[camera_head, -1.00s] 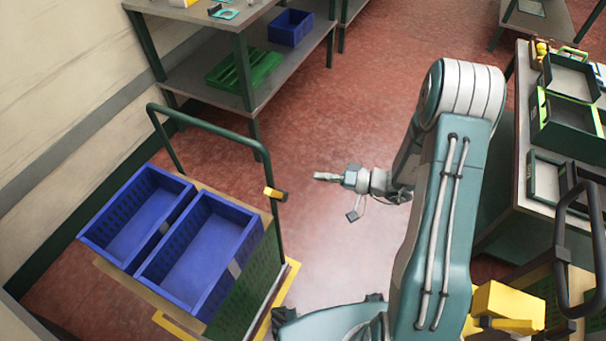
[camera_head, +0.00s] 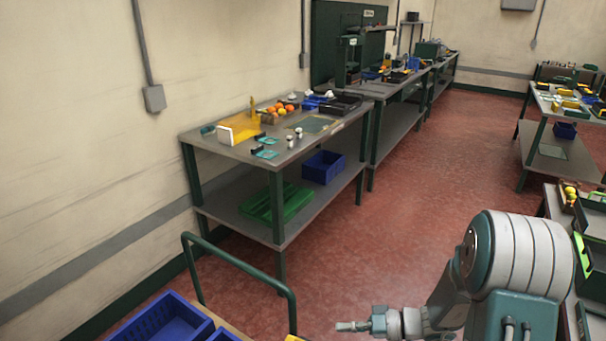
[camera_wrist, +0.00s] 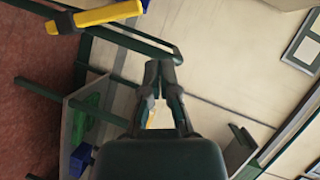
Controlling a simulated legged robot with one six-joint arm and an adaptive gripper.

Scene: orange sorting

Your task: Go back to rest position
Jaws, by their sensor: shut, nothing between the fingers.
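My gripper (camera_head: 353,326) shows at the bottom of the head view, pointing left at the end of my arm. It is held in the air over the red floor, to the right of the trolley handle. In the wrist view my gripper (camera_wrist: 160,66) has its fingertips together with nothing between them. My arm's large white and teal joint stands at the lower right of the head view. The arm's lower part is out of the frame.
The trolley's green handle (camera_head: 240,262) and a blue crate (camera_head: 165,320) are at the lower left. A workbench (camera_head: 235,160) with oranges (camera_head: 283,107) stands along the wall. Another table (camera_head: 590,225) is at the right. Red floor (camera_head: 430,180) between them is clear.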

